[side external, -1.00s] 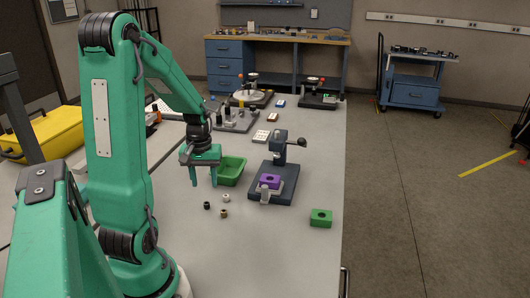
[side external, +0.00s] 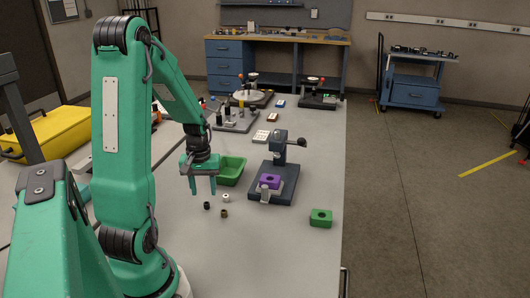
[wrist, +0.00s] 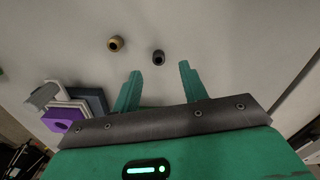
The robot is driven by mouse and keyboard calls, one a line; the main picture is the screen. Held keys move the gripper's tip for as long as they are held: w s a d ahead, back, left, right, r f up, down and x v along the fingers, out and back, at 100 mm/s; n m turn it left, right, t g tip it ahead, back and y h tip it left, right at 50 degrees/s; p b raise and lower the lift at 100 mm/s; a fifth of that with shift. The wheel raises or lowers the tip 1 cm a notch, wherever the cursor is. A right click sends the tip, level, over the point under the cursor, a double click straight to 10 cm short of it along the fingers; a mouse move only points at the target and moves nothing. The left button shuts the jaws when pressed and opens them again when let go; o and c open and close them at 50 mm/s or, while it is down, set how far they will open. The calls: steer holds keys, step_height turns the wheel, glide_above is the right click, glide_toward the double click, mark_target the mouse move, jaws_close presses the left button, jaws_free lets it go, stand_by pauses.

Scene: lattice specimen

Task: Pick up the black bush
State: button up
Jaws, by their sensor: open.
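The black bush (side external: 207,205) is a small dark ring standing on the grey table, beside a white bush (side external: 226,197) and a bronze bush (side external: 224,213). My gripper (side external: 203,191) is open and empty above the table, with its green fingers pointing down just above and behind the black bush in the side view. In the wrist view the black bush (wrist: 158,57) lies just beyond the fingertips, between their lines, and the bronze bush (wrist: 115,44) is to its left. I cannot make out the white bush in the wrist view.
A green bin (side external: 231,172) stands just behind my gripper. A dark press fixture (side external: 282,188) with a purple block (side external: 270,181) is to the right, and a green block (side external: 321,218) lies nearer the table's right edge. The table in front of the bushes is clear.

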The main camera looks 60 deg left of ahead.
mark_target(207, 203)
steer(key=shift+w+f, duration=0.1)
steer(key=shift+f, duration=2.45)
jaws_close()
